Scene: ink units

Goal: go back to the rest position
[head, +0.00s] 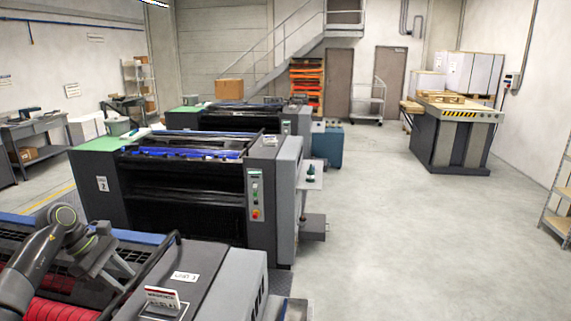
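My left arm comes in from the left at the bottom edge. Its gripper (118,270) hangs over the near ink unit (225,285), above the unit's dark grating and close to a red roller (60,308). The picture is too small to tell how far its fingers are apart, and I see nothing clearly held in it. Whether it touches the unit is unclear. My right gripper is not in view.
A white sign with red print (162,297) stands on the near unit beside a flat label (185,277). A second unit with blue rollers (190,153) stands behind. The grey floor (370,240) at the right is clear up to a striped-edge table (455,140).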

